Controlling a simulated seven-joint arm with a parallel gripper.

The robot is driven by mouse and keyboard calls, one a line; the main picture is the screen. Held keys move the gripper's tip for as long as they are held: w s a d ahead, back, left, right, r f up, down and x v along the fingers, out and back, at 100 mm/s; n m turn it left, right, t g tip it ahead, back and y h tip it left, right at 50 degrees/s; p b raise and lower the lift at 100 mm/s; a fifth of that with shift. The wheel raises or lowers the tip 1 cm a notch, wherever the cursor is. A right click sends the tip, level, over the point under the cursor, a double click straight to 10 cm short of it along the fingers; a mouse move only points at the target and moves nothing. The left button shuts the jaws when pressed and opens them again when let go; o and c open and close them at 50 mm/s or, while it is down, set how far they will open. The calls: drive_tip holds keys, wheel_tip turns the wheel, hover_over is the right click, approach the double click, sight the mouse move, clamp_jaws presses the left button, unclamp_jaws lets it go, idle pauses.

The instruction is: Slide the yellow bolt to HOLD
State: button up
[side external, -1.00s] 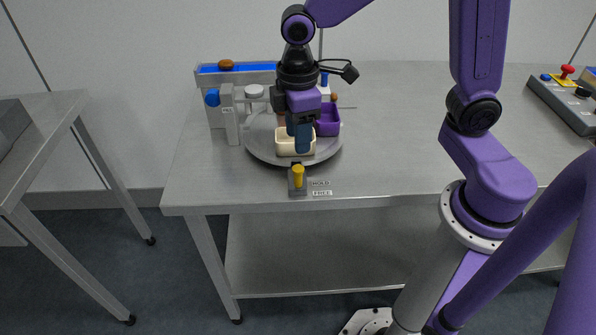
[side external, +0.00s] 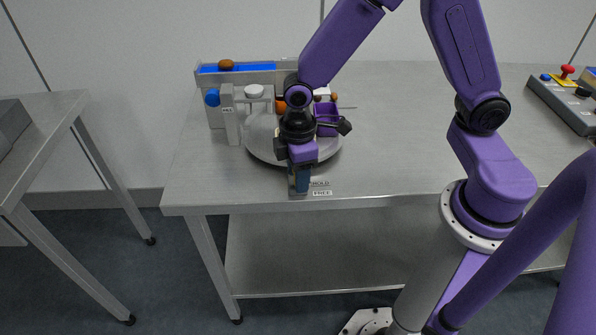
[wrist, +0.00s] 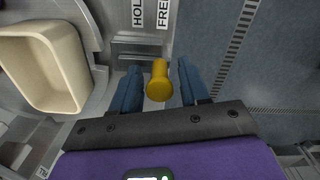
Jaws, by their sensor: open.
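The yellow bolt (wrist: 158,82) shows in the wrist view, its round knob standing up from a dark grey slotted base (wrist: 138,50). The HOLD label (wrist: 138,12) and the FREE label (wrist: 162,14) lie beside the base. The bolt appears nearer the FREE side, though its exact slot position is hard to tell. My gripper (wrist: 158,90) is open, with one blue finger on each side of the knob and visible gaps between. In the side view my gripper (side external: 299,188) is down at the table's front edge and hides the bolt.
A cream bin (wrist: 78,62) lies just left of the fingers, on the round grey turntable (side external: 262,150). A purple bin (side external: 327,128) stands behind. A grey post with a blue knob (side external: 212,97) and a blue-topped conveyor (side external: 250,69) stand back left.

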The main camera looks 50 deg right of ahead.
clamp_jaws()
drive_tip(key=shift+w+d, duration=1.25)
unclamp_jaws()
drive_tip(key=shift+r, duration=0.1)
wheel_tip(320, 180, up, 17)
drive_tip(key=shift+r, duration=0.15)
